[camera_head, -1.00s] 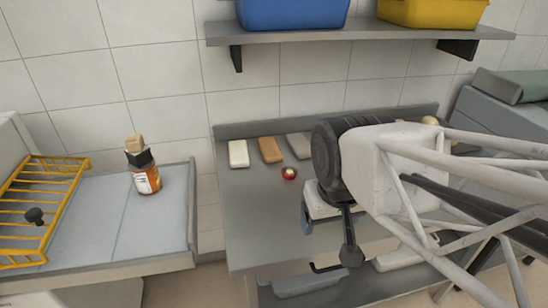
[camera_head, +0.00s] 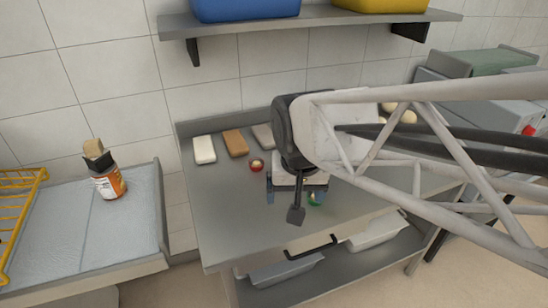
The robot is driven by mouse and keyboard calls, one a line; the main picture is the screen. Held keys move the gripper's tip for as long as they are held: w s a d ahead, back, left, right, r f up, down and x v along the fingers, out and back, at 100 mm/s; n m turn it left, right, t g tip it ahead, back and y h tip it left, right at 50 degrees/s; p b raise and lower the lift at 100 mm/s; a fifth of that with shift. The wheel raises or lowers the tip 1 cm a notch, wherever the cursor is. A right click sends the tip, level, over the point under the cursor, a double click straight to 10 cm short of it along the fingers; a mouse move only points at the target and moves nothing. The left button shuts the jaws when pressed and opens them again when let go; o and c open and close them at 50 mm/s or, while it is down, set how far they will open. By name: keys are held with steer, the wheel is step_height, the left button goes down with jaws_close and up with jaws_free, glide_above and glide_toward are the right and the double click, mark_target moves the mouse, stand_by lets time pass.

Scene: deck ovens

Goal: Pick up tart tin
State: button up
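I cannot make out the tart tin for certain. A small red round item with a pale middle (camera_head: 256,166) sits on the grey steel table (camera_head: 225,225), left of my gripper. A small item with green on it (camera_head: 315,199) shows by the right finger and is partly hidden. My arm covers much of the table's right side.
White (camera_head: 204,149), brown (camera_head: 235,142) and grey (camera_head: 264,136) blocks lie along the table's back. A wall shelf (camera_head: 330,22) carries blue (camera_head: 245,8) and yellow (camera_head: 380,4) bins. An orange-labelled jar (camera_head: 108,184) stands on the left counter. The table's front left is clear.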

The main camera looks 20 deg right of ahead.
steer(key=w+d+f+m+g, duration=0.2)
steer(key=w+d+f+m, duration=1.2)
steer(key=w+d+m, duration=0.1)
steer(key=shift+w+d+m, duration=0.35)
steer(key=shift+w+m, duration=0.25)
steer(key=shift+m, duration=0.1)
steer(key=shift+f, duration=0.1)
steer(key=shift+f, duration=0.1)
steer(key=shift+f, duration=1.2)
steer(key=shift+w+f, duration=0.1)
steer(key=shift+f, duration=2.5)
steer(key=shift+c, duration=0.4)
steer(key=c, duration=0.9)
